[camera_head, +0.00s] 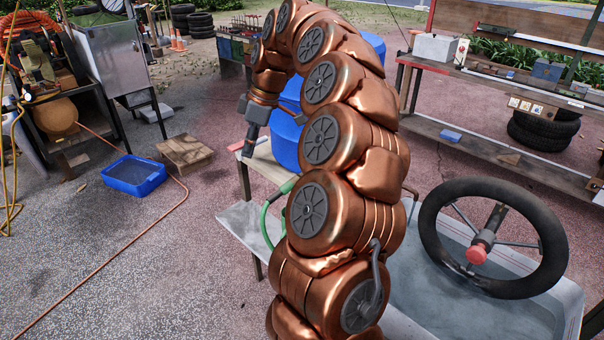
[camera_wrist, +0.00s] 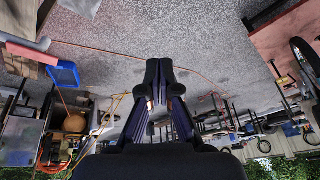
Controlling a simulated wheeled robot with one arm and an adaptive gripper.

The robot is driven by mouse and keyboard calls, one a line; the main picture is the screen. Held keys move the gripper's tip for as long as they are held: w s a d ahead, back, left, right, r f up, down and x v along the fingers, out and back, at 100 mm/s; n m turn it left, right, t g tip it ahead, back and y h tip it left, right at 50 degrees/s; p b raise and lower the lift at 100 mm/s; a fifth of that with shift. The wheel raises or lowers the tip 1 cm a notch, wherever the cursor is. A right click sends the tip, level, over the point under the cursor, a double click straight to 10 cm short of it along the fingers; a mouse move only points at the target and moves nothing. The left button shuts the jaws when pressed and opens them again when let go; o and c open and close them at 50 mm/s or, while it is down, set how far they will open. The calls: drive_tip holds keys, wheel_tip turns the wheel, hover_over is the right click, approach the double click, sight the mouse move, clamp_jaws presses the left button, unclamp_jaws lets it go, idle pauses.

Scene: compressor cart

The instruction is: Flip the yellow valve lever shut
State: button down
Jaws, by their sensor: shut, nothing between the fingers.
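The compressor cart stands at the far left of the head view, with a round tan tank (camera_head: 57,116) low in its frame. The tank also shows at the left of the wrist view (camera_wrist: 75,122), which is upside down. I cannot make out the yellow valve lever for certain in either view. A thin yellow hose (camera_head: 15,150) hangs at the cart's left side. My gripper (camera_head: 248,150) points down at the end of my copper arm, well to the right of the cart. In the wrist view my gripper (camera_wrist: 159,80) is shut and empty, touching nothing.
A blue tub (camera_head: 134,173) and a wooden crate (camera_head: 185,152) stand on the ground between cart and arm. An orange hose (camera_head: 120,255) crosses the ground. A grey metal cabinet (camera_head: 115,55) stands beside the cart. A steering wheel (camera_head: 432,235) and workbench (camera_head: 500,155) are at right.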

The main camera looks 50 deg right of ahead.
drive_tip(key=s+d+f, duration=0.2)
drive_tip(key=d+f, duration=0.2)
drive_tip(key=d, duration=1)
drive_tip(key=shift+d+f+t+h+b, duration=0.2)
drive_tip(key=shift+d+t+h+b, duration=0.1)
drive_tip(key=shift+t, duration=0.1)
drive_tip(key=shift+f, duration=0.1)
drive_tip(key=p+x, duration=0.3)
drive_tip(key=x, duration=0.6)
drive_tip(key=shift+s+a+f, duration=0.1)
drive_tip(key=shift+a+f, duration=0.05)
drive_tip(key=shift+f, duration=0.2)
drive_tip(key=shift+s+d+r+p, duration=0.1)
drive_tip(key=shift+s+d+p, duration=0.2)
drive_tip(key=shift+s+d, duration=0.9)
drive_tip(key=shift+s, duration=0.2)
drive_tip(key=shift+d, duration=0.1)
drive_tip(key=shift+f, duration=0.2)
